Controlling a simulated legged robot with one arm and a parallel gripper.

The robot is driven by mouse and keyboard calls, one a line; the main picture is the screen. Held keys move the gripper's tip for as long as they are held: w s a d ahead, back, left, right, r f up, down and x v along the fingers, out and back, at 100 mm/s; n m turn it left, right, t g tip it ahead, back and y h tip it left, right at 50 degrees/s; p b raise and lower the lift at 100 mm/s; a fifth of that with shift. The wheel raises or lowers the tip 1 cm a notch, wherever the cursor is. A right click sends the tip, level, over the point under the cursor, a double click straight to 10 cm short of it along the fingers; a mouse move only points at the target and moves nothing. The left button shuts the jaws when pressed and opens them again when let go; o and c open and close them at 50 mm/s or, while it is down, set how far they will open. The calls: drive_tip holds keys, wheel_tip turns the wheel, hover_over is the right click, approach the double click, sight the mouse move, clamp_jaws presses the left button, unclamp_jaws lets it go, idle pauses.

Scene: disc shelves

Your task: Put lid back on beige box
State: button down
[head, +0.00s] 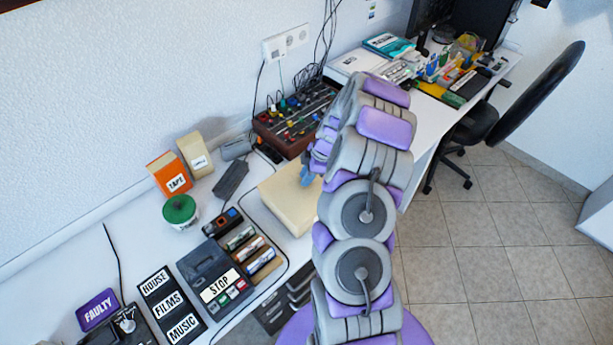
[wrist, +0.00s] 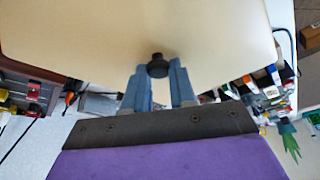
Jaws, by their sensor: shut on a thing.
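A beige box (head: 285,207) sits on the white desk, left of my arm. In the wrist view a broad beige lid (wrist: 90,35) with rounded corners and a small black knob (wrist: 157,66) fills the upper part. My gripper's blue-grey fingers (wrist: 159,75) are shut on the knob, one on each side. In the head view my gripper (head: 307,175) is at the box's upper right edge, partly hidden by my arm. I cannot tell where the lid ends and the box begins, or whether the lid rests on it.
A dark tape player (head: 215,275), a grey device (head: 231,179) and a green-lidded tub (head: 180,210) stand to the left. Books and stationery (head: 390,45) lie at the far end. A black chair (head: 480,125) stands right of the desk.

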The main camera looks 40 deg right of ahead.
idle(0.4)
drive_tip(key=shift+c, duration=1.8)
unclamp_jaws()
drive_tip(key=shift+r, duration=3.5)
clamp_jaws()
drive_tip(key=shift+f+b, duration=1.55)
drive_tip(key=shift+f, duration=1)
